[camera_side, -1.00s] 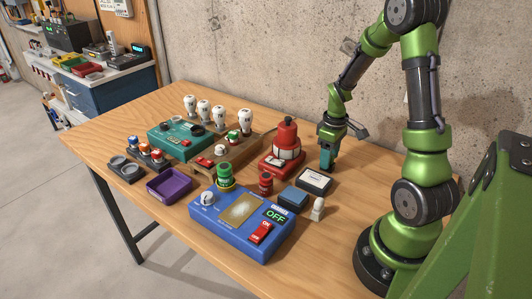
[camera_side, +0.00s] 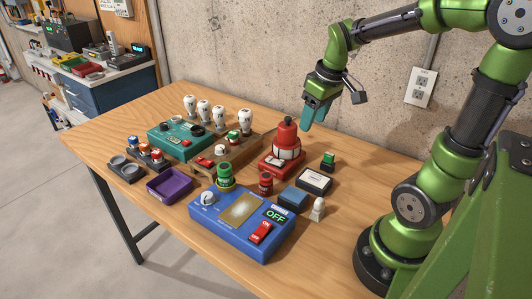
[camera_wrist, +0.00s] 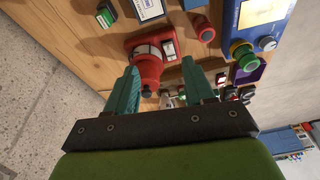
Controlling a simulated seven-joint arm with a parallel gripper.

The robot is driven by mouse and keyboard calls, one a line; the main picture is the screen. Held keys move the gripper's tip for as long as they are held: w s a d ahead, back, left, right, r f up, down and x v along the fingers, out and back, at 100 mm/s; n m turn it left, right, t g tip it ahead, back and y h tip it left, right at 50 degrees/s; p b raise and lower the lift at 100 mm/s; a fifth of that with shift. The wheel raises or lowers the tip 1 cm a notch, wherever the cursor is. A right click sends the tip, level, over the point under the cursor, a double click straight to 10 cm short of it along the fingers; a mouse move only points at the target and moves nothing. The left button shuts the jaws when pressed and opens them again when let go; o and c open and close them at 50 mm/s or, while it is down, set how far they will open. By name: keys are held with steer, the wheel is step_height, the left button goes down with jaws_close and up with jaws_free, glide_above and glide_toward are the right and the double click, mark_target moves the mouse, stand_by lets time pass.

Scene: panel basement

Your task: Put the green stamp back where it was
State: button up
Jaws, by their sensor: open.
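The green stamp (camera_side: 328,161), a small dark block with a green top, stands on the wooden table between the wall and the white-faced pad (camera_side: 315,180). It also shows near the top left of the wrist view (camera_wrist: 106,14). My gripper (camera_side: 311,127) is open and empty, raised well above the table, up and left of the stamp in the side view. In the wrist view its two teal fingers (camera_wrist: 160,76) are spread apart, with the red domed device (camera_wrist: 147,70) showing between and beyond them.
The red domed device (camera_side: 285,148) stands below my gripper. A blue switch box (camera_side: 220,222), a blue pad (camera_side: 293,198), a pale small figure-like piece (camera_side: 317,208), a purple tray (camera_side: 169,185) and a teal box (camera_side: 165,137) crowd the table. The table's right part is fairly clear.

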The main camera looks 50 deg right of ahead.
steer(key=s+a+r+m+t+y, duration=0.1)
steer(key=s+a+r+t, duration=0.1)
steer(key=a, duration=0.5)
steer(key=s+a+r+m+t+y, duration=0.1)
steer(key=s+a+r+t, duration=0.1)
steer(key=a, duration=0.6)
steer(key=shift+s+r+m, duration=0.3)
steer(key=shift+s, duration=0.1)
